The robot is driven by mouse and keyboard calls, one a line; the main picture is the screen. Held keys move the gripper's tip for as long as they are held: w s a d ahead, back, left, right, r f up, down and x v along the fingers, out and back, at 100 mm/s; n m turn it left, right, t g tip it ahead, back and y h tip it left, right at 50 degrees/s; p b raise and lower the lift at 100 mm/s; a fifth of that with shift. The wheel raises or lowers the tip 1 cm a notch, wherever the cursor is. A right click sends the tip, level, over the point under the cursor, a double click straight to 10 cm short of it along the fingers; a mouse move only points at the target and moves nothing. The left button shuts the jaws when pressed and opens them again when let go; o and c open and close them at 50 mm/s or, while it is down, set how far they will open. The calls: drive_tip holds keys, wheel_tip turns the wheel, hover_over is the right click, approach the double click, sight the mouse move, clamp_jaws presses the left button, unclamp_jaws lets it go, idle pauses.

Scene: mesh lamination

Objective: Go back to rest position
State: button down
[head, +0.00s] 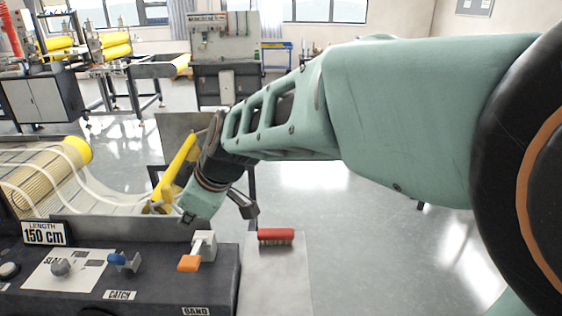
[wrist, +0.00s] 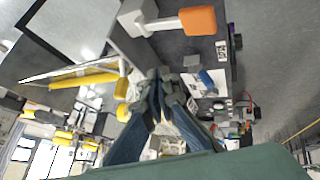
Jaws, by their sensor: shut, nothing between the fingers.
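My gripper (wrist: 163,76) is shut and empty in the wrist view, its two blue-grey fingers meeting at the tips. In the head view my arm reaches from the right across the upper middle, and its wrist end hangs over the back edge of the dark control panel (head: 218,277). The fingers are hard to make out there. A lever with an orange handle (head: 190,263) stands on the panel just in front of and below my wrist; it also shows in the wrist view (wrist: 197,20), above the fingertips and apart from them.
A blue switch (head: 124,260), a grey knob (head: 60,267) and a length sign (head: 44,233) are on the panel. A red brush (head: 276,236) lies on the grey table (head: 262,285) to the right. A yellow roll of mesh (head: 77,151) is at left. The floor at right is open.

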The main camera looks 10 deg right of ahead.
drive_tip(key=shift+s+a+f+b, duration=0.1)
drive_tip(key=shift+s+f+b, duration=0.1)
drive_tip(key=shift+f+b, duration=0.3)
drive_tip(key=shift+s+f+b, duration=0.15)
drive_tip(key=shift+f+b, duration=0.1)
drive_tip(key=shift+f, duration=0.3)
drive_tip(key=shift+r+p, duration=0.4)
drive_tip(key=shift+p, duration=0.5)
drive_tip(key=shift+f+p, duration=0.2)
drive_tip(key=shift+p, duration=0.7)
drive_tip(key=shift+f+p, duration=0.2)
drive_tip(key=shift+p, duration=0.65)
